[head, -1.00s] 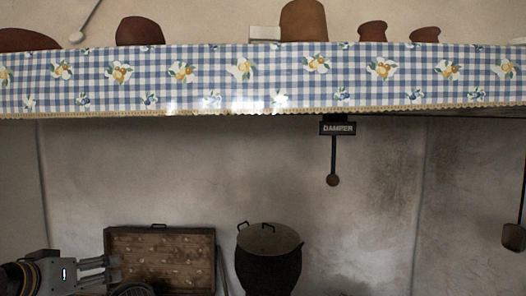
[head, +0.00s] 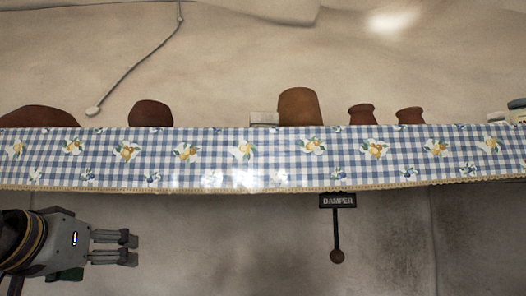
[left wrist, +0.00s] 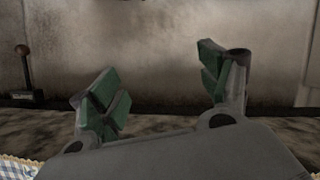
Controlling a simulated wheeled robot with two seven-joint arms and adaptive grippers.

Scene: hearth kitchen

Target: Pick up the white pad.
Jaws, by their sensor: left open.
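A small whitish block (head: 264,118), which looks like the white pad, sits on the mantel shelf in the head view. It stands just left of a large brown pot, and its lower part is hidden by the shelf edge. My left gripper (head: 131,248) is below the shelf at the lower left, pointing right, well apart from the block. It is open and empty; its green-padded fingers show spread in the left wrist view (left wrist: 160,75), with bare wall beyond them. The pad does not show in the left wrist view. My right gripper is not in view.
A blue checked cloth (head: 215,160) hangs along the shelf edge, above my left gripper. Brown pots (head: 298,107) stand on the shelf, with pale items (head: 508,116) at the far right. A damper handle (head: 337,232) hangs below. The wall above the shelf is mostly clear.

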